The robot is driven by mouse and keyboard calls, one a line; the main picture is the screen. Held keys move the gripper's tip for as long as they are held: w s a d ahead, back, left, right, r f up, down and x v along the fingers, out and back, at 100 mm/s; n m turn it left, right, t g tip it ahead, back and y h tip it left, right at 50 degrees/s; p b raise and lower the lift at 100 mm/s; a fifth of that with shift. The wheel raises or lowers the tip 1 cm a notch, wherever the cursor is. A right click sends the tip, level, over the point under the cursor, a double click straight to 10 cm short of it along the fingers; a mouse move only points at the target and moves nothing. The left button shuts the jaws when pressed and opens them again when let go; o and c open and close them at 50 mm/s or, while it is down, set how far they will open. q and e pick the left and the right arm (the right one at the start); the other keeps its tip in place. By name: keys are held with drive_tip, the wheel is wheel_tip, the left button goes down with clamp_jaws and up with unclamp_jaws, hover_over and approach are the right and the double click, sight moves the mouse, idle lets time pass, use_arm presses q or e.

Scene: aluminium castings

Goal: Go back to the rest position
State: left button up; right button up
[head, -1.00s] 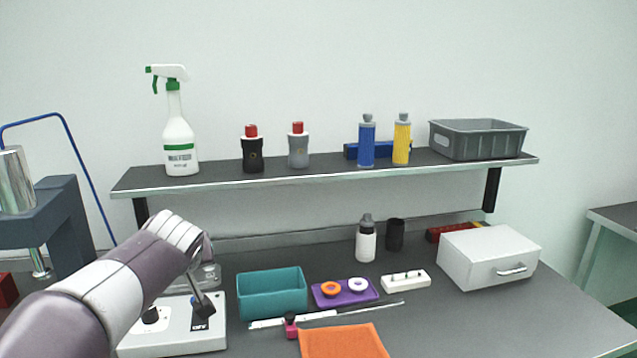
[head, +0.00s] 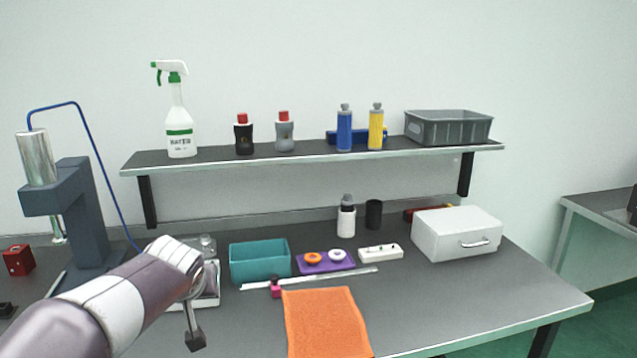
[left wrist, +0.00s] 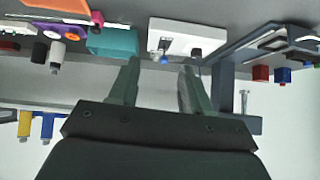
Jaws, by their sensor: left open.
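My left arm comes in from the lower left in the head view, with its wrist bent down. My left gripper (head: 194,338) shows there as a small dark tip in front of the white device (head: 208,298), which the arm partly covers. In the left wrist view the gripper (left wrist: 160,88) has its two fingers spread, with nothing seen held between them. The white device (left wrist: 187,28), with a dark knob and a blue spot, lies beyond the fingertips in that upside-down view. My right gripper is not in view.
On the bench are a teal bin (head: 260,262), purple tray (head: 340,266), orange cloth (head: 325,325), white drawer box (head: 455,236) and dark press (head: 80,210). A shelf (head: 300,157) behind holds bottles and a grey crate (head: 448,128). The bench's right front is clear.

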use_arm(q)
drive_tip(key=s+d+f+m+g+h+b, duration=0.15)
drive_tip(key=s+f+g+b, duration=0.3)
drive_tip(key=s+f, duration=0.95)
drive_tip(key=s+d+f+m+g+h+b, duration=0.1)
drive_tip(key=s+d+f+g+b, duration=0.15)
drive_tip(key=s+f+b, duration=1)
wheel_tip(320, 180, up, 16)
drive_tip(key=w+p, duration=0.2)
drive_tip(key=p, duration=2.5)
drive_tip(key=shift+w+r+p, duration=0.15)
drive_tip(key=shift+w+p, duration=0.15)
drive_tip(key=shift+w, duration=0.1)
